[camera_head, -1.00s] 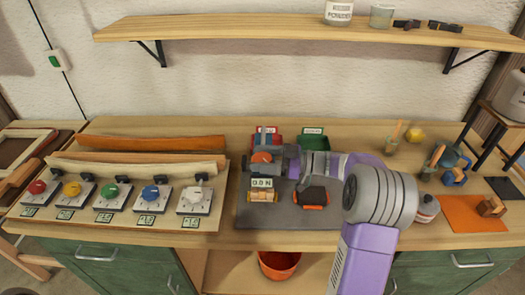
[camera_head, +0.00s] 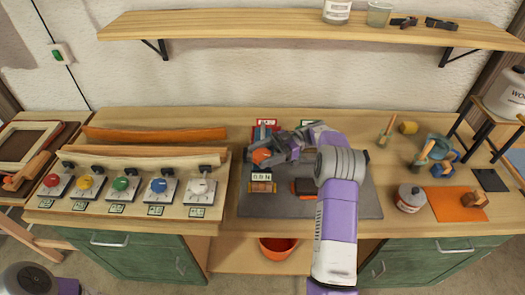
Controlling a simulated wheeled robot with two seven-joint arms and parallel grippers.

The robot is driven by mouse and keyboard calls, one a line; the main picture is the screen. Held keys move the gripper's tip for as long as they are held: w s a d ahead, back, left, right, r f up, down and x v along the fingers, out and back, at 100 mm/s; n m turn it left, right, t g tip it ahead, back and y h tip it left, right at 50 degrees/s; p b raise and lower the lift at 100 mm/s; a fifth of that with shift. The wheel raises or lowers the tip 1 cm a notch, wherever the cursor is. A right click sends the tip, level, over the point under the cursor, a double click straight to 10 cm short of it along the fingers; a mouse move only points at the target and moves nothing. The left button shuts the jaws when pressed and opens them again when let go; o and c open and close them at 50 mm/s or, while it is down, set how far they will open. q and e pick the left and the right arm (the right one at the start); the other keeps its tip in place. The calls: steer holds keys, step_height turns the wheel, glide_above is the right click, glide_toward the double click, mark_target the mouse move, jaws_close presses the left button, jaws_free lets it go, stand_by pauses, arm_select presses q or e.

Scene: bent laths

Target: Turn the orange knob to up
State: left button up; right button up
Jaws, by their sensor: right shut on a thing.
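The orange knob (camera_head: 261,156) is a small round knob on a device standing on the dark grey mat (camera_head: 350,203), behind a small display (camera_head: 262,176). My right gripper (camera_head: 270,151) reaches in from the right and is shut on the knob, its grey fingers at the knob's right side. The fingers and wrist hide part of the knob and the device, so I cannot tell which way the knob points. My left gripper is out of view.
A panel with red, yellow, green, blue and white knobs (camera_head: 199,187) lies to the left. Bent laths (camera_head: 155,134) lie behind it. A grey canister (camera_head: 410,199) and an orange sheet (camera_head: 455,205) are at the right. A shelf (camera_head: 270,27) hangs above.

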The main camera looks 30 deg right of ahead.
steer(key=shift+r, duration=0.1)
stand_by(0.3)
steer(key=o, duration=1)
steer(key=shift+a, duration=0.1)
steer(key=shift+c, duration=0.2)
steer(key=shift+m+t+b, duration=0.3)
steer(key=shift+t+b, duration=0.3)
steer(key=shift+b, duration=0.15)
steer(key=m+t+h+b, duration=0.1)
steer(key=m+t+b, duration=0.1)
steer(key=t+b, duration=0.1)
steer(key=m+t+h+b, duration=0.1)
steer(key=m+t+b, duration=0.2)
steer(key=t, duration=0.1)
steer(key=shift+f+t+h, duration=0.2)
steer(key=shift+t+h, duration=0.2)
steer(key=shift+m+t+h+b, duration=0.7)
steer(key=shift+m+t+b, duration=0.25)
steer(key=shift+m+t, duration=0.05)
steer(key=m+t+h+b, duration=0.2)
steer(key=m+h, duration=0.1)
steer(key=h, duration=0.1)
steer(key=m+t+h+b, duration=0.3)
steer(key=h, duration=0.1)
steer(key=shift+m+t+h, duration=0.3)
steer(key=shift+r+m+t+h+b, duration=0.1)
steer(key=shift+m+t+h+b, duration=0.2)
steer(key=shift+m+h+b, duration=0.75)
